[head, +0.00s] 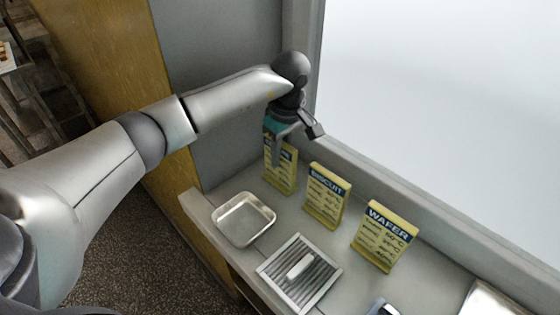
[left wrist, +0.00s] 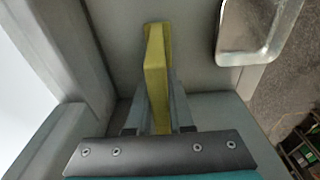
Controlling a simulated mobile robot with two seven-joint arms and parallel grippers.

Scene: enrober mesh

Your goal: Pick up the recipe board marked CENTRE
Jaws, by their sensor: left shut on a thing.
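The leftmost yellow recipe board (head: 284,174) stands upright on the counter, its heading mostly hidden behind my left gripper (head: 279,150). The left gripper comes down from above and is shut on this board. In the left wrist view the same board (left wrist: 156,75) shows edge-on between the two fingers (left wrist: 158,105), its foot toward the counter. I cannot tell whether the foot touches the counter. Two similar boards stand to the right: one headed BISCUIT (head: 325,197) and one headed WAFER (head: 384,238). My right gripper is not in view.
A metal tray (head: 243,239) lies in front of the boards; it also shows in the left wrist view (left wrist: 229,40). A slatted grey rack (head: 322,284) with a pale block on it (head: 300,267) lies right of the tray. A raised ledge (head: 440,229) runs behind the boards.

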